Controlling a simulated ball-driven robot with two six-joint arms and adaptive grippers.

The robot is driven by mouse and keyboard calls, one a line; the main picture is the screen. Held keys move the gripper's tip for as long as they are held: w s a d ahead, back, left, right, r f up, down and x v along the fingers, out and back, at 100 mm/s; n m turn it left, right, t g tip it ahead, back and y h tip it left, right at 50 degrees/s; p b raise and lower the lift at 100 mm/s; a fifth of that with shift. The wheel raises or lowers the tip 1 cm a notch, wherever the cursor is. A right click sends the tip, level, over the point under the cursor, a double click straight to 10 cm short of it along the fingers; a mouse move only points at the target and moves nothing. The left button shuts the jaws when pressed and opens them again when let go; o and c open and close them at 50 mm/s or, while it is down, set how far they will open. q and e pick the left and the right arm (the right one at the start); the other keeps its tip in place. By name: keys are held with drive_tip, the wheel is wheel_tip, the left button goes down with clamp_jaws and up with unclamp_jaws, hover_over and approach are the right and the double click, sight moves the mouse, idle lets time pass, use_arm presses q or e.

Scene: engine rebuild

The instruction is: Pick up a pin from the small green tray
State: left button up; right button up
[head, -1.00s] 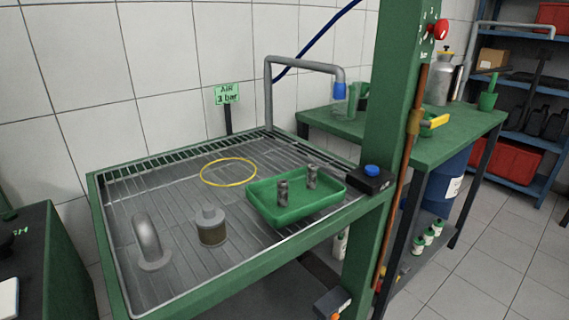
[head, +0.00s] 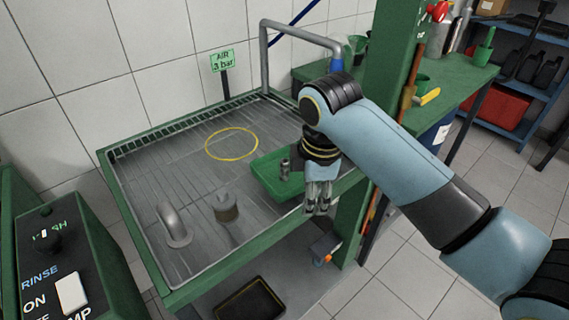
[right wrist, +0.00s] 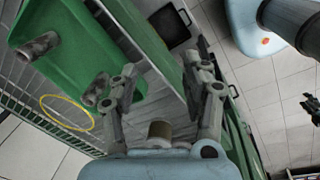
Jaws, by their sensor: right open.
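The small green tray (head: 266,179) stands on the wash grate at its front right. In the right wrist view the tray (right wrist: 75,65) holds two pins: one pin (right wrist: 38,46) farther left and another pin (right wrist: 97,88) close beside my left-hand finger. My right gripper (head: 319,198) points down near the tray's right end. Its fingers are apart in the right wrist view (right wrist: 165,88), with no pin between them. My left gripper is not seen.
The grate (head: 190,160) holds a yellow ring (head: 231,144), a bent pipe (head: 173,226) and a round metal part (head: 226,208). A green post (head: 392,70) rises right of the tray. A control box (head: 62,262) is at front left.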

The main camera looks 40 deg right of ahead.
sight(285, 161)
drive_tip(key=w+r+n, duration=0.2)
drive_tip(key=w, duration=0.1)
drive_tip(key=w+r+n, duration=0.2)
drive_tip(key=w+n, duration=0.1)
drive_tip(key=w, duration=0.1)
drive_tip(key=w+d+r+n+g+p, duration=0.1)
drive_tip(key=w+r+n, duration=0.2)
drive_tip(key=shift+w+y, duration=0.25)
drive_tip(key=shift+y, duration=0.05)
drive_tip(key=shift+w+n, duration=0.2)
drive_tip(key=shift+n, duration=0.3)
wheel_tip(285, 161, down, 10)
drive_tip(key=shift+d+f, duration=0.15)
clamp_jaws()
